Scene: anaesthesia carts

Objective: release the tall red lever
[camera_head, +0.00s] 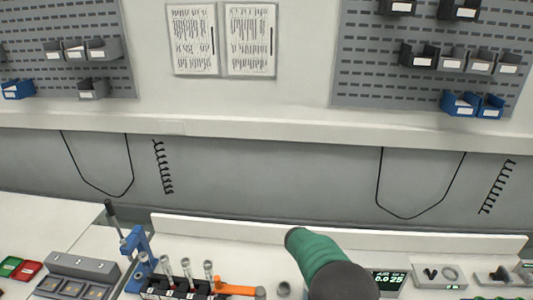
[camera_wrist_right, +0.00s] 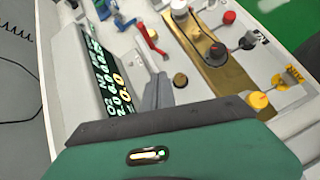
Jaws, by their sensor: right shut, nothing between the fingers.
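A red lever (camera_wrist_right: 151,40) stands out from the panel in the upper middle of the right wrist view; it looks tilted. I cannot make out this lever in the head view. My right gripper (camera_wrist_right: 156,93) is shut and empty, its fingers pointing toward the panel, below the red lever in the picture and apart from it. My green and dark right arm enters the head view at the bottom centre, hiding part of the bench. My left gripper is not in view.
The wrist view shows a digital display (camera_wrist_right: 104,75), a brass plate (camera_wrist_right: 196,35), a red knob (camera_wrist_right: 229,17) and a yellow knob (camera_wrist_right: 259,100). In the head view, a blue stand (camera_head: 137,243), tubes (camera_head: 186,266) and an orange handle (camera_head: 235,290) are left of my arm.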

